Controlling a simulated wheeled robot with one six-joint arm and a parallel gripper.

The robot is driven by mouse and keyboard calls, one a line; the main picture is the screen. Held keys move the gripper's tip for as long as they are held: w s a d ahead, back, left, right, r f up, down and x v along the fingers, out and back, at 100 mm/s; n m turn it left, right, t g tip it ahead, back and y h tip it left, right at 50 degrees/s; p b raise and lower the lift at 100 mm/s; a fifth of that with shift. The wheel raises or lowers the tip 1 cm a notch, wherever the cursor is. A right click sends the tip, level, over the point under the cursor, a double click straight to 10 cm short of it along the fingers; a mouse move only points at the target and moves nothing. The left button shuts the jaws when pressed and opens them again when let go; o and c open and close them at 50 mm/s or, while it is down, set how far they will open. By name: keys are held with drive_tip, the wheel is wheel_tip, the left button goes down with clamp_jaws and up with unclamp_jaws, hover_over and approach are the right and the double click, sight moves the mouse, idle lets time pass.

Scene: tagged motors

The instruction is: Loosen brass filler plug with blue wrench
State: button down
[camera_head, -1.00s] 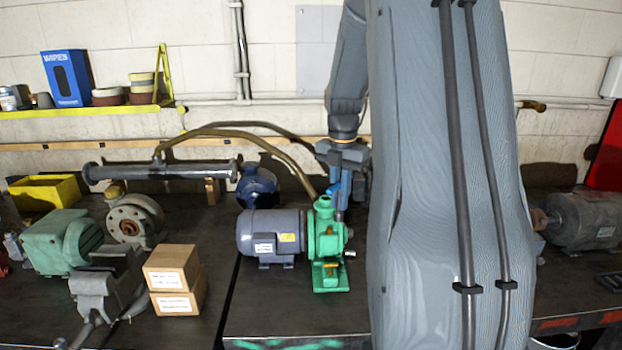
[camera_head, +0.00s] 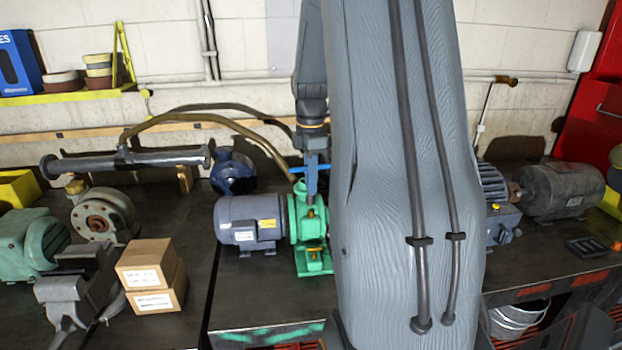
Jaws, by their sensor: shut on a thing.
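The blue wrench (camera_head: 312,180) hangs upright below my gripper (camera_head: 313,159), with a short blue crossbar showing to both sides. My gripper is shut on it. The wrench's lower end is over the top of the green pump (camera_head: 309,228), which is joined to a grey-blue motor (camera_head: 250,223). I cannot tell whether the wrench touches the pump. No brass plug shows clearly on the pump's top, where the wrench end covers the spot. A brass-coloured cap (camera_head: 76,186) tops another pump (camera_head: 103,214) at left.
My large arm link hides the bench right of the green pump. Two cardboard boxes (camera_head: 150,276) and a grey vise (camera_head: 85,288) stand front left. A dark pipe (camera_head: 125,162) and a hose (camera_head: 236,127) lie behind. A dark motor (camera_head: 562,191) stands right.

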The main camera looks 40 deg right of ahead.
drive_tip(key=m, duration=0.3)
drive_tip(key=shift+f+m, duration=0.2)
drive_tip(key=shift+m, duration=0.2)
drive_tip(key=shift+f+m+b, duration=0.2)
drive_tip(key=shift+m+b, duration=0.25)
drive_tip(key=shift+m, duration=0.15)
drive_tip(key=shift+m+p, duration=0.3)
drive_tip(key=shift+m, duration=0.3)
drive_tip(key=m, duration=0.3)
drive_tip(key=shift+f+m, duration=0.1)
drive_tip(key=shift+m, duration=0.2)
drive_tip(key=m, duration=0.5)
drive_tip(key=shift+f, duration=0.3)
drive_tip(key=m, duration=0.4)
drive_tip(key=shift+f+m, duration=0.2)
drive_tip(key=shift+m, duration=0.1)
drive_tip(key=shift+f, duration=0.1)
